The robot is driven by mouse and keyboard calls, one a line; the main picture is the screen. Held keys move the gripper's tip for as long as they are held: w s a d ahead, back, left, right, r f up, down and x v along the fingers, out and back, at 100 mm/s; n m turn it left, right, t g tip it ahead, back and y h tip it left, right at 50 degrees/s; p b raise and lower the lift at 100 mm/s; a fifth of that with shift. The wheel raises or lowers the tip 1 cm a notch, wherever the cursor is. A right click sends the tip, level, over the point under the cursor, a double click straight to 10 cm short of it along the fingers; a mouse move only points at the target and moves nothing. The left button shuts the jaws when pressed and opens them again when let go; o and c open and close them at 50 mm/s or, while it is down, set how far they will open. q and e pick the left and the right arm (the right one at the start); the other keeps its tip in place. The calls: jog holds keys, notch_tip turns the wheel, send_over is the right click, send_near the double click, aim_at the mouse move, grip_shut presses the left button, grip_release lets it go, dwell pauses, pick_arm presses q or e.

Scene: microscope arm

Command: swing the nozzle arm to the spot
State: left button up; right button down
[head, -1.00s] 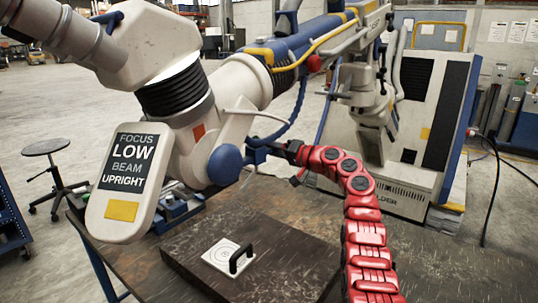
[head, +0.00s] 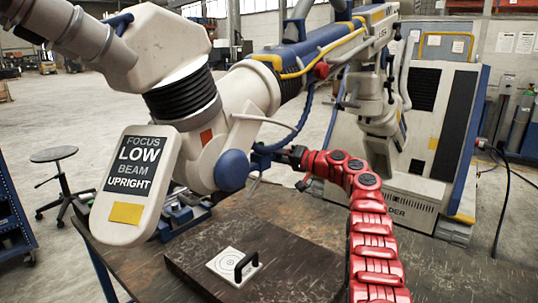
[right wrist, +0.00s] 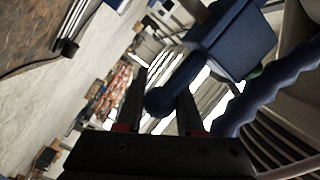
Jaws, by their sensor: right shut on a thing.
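The nozzle arm's blue end block (head: 261,159) sits under the large white and blue microscope arm, beside a round blue knob cap (head: 229,169). A thin pale nozzle hangs below it, small and partly hidden. My right gripper (head: 284,155), on the red arm, reaches it from the right. In the right wrist view, my right gripper (right wrist: 160,110) has its two dark fingers shut on a round blue handle ball (right wrist: 159,101) that sticks out from a blue block (right wrist: 236,40). The spot is a white square with ring marks (head: 232,266) on the dark board, below the nozzle. My left gripper is not in view.
The dark board (head: 300,270) lies on a worn table. A sign panel (head: 132,180) hangs at left. A white and black cabinet (head: 425,140) stands behind the red arm. A stool (head: 54,155) is on the floor.

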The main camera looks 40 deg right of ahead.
jog(key=c, duration=0.9)
grip_release()
jog(key=shift+w+a+f, duration=0.1)
jog(key=shift+a+f, duration=0.15)
jog(key=o, duration=0.4)
jog(key=shift+w+a, duration=0.1)
jog(key=shift+r, duration=0.1)
jog(key=shift+d, duration=0.2)
jog(key=b+v, duration=0.1)
jog(key=v, duration=1.6)
jog(key=shift+s+d, duration=0.1)
jog(key=shift+s, duration=0.1)
